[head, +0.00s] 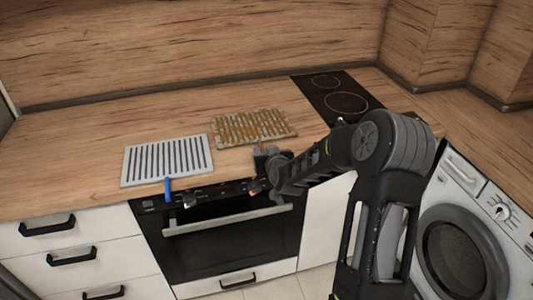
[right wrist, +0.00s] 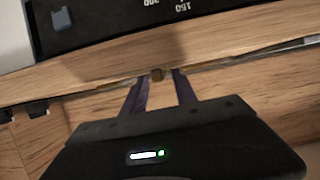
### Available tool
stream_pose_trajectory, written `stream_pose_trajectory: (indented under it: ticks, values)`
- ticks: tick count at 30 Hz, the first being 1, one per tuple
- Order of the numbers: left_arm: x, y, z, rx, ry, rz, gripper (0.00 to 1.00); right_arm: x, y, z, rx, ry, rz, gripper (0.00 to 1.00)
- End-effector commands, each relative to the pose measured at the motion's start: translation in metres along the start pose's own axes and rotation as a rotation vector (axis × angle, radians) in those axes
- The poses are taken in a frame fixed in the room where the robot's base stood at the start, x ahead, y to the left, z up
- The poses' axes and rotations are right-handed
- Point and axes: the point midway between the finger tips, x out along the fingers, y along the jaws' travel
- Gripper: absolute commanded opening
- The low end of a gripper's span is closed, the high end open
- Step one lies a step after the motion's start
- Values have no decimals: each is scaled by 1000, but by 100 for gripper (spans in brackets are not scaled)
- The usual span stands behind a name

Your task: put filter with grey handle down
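A filter with a brown, stained grille (head: 252,127) lies flat on the wooden worktop, left of the hob. Its short handle points to the front edge and is mostly hidden by my gripper in the head view. My right gripper (head: 268,160) is at the worktop's front edge, just in front of this filter. In the right wrist view its two fingers (right wrist: 158,88) stand apart, with a small brownish piece (right wrist: 157,75), apparently the handle's end, between the tips with gaps on both sides. The handle's grey colour cannot be made out. My left gripper is not in view.
A silver slotted filter (head: 168,160) with a blue handle (head: 168,188) lies to the left, the handle overhanging the edge. A black hob (head: 335,95) is at the right. The oven (head: 225,240) is below. The worktop's left part (head: 60,150) is clear.

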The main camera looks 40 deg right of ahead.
Motion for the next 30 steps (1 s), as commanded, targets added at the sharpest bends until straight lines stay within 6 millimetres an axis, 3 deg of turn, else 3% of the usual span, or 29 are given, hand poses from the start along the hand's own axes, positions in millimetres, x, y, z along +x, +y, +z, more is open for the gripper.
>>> stream_pose_trajectory:
  ticks: [8,21,30]
  values:
    - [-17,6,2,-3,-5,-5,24,-8,0,-15,-1,1,0,34]
    - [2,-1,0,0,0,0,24,-99,0,-11,-2,3,0,34]
    - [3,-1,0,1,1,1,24,-124,0,-11,0,0,0,34]
